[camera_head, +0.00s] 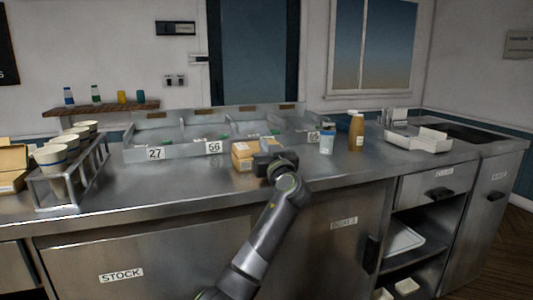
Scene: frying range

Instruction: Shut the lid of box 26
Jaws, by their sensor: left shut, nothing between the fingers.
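A small brown cardboard box (243,154) stands on the steel counter in front of the divided steel tray. No number can be read on it, so I cannot tell if it is box 26. My left gripper (272,160) is shut and empty at this box's right side, and hides part of it; I cannot tell if they touch. How far its lid is closed is unclear. Another brown box (12,160) is cut off at the left edge; its small label is unreadable. My right gripper is not in view.
A cup rack (73,205) with several paper cups stands at the left. The divided tray (185,152) carries labels 27 and 56. Right of my gripper are a clear cup (327,142), a brown bottle (356,135) and an open white container (420,143).

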